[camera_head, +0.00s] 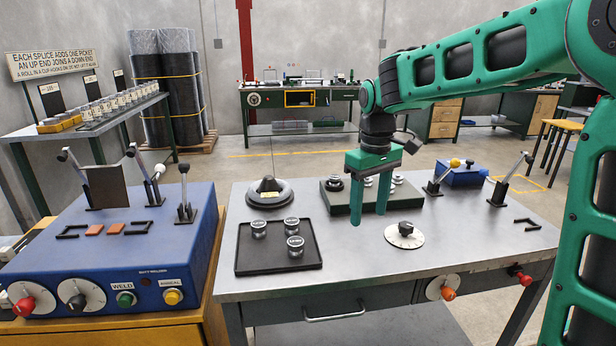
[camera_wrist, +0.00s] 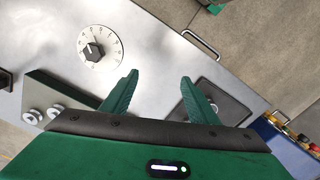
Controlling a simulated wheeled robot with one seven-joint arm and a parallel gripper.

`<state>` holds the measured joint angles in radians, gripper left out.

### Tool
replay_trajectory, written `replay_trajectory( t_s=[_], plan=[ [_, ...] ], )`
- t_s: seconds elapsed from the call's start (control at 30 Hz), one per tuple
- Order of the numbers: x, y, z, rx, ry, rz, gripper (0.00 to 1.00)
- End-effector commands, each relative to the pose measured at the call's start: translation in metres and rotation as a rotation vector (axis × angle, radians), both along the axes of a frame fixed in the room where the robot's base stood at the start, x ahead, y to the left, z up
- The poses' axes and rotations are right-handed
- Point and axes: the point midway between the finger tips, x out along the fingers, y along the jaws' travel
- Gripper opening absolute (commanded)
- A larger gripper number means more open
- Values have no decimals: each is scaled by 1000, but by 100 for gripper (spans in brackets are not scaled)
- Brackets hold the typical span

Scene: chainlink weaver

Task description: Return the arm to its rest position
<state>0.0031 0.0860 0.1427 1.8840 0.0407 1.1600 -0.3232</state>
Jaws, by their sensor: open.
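My gripper (camera_head: 370,222) hangs at the end of my green arm, fingers pointing down, above the grey metal table (camera_head: 455,235). Its two green fingers are apart and nothing is between them. In the head view it is in front of a dark green block (camera_head: 395,196) with several silver pieces on it. In the wrist view the spread fingers (camera_wrist: 165,88) show over bare table top, between the white dial (camera_wrist: 100,46) and the black tray.
The black tray (camera_head: 257,262) holds three small jars. A white dial (camera_head: 404,235) with a black knob lies right of the gripper. Upright levers stand at the table's right. A blue welder box (camera_head: 110,245) stands left. A dark round stand (camera_head: 269,192) is behind the tray.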

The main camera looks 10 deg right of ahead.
Motion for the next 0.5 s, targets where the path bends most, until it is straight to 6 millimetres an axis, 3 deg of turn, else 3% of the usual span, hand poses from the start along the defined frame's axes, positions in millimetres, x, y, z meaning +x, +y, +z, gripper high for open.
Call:
replay_trajectory(
  t_s=[0.17,0.3,0.5],
  plan=[
    [-41,-47,2,-23,-5,-153,54],
    [-101,-98,-3,-39,-10,-358,54],
    [-198,-151,-23,-35,-7,-653,54]
  ],
)
